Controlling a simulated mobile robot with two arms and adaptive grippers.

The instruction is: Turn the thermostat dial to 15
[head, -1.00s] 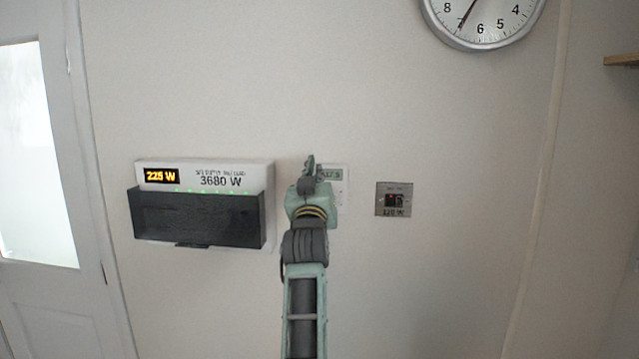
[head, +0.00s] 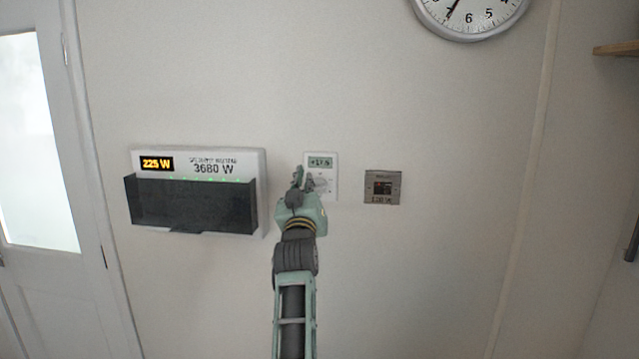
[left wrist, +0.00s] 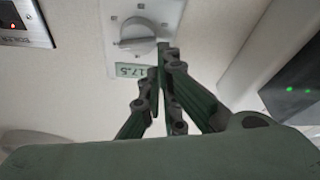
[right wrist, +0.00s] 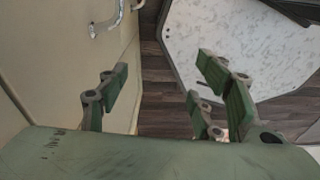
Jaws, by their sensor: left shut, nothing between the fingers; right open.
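The thermostat (head: 329,192) is a small white wall panel with a green display (head: 320,163). In the left wrist view its display (left wrist: 131,70) appears upside down and reads 17.5. The round white dial (left wrist: 137,33) shows there with a bar-shaped grip across it. My left gripper (left wrist: 165,52) is shut and empty. Its fingertips are at the lower right edge of the dial in that view; whether they touch it I cannot tell. In the head view the left gripper (head: 299,175) overlaps the thermostat's left side. My right gripper (right wrist: 160,85) is open and empty, away from the wall panel.
A white power unit (head: 257,160) with a dark lower cover is on the wall to the left. A metal switch plate (head: 397,188) is to the right. A clock (head: 470,35) hangs above. The right wrist view shows a metal handle (right wrist: 105,20) and a pale speckled surface (right wrist: 230,50).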

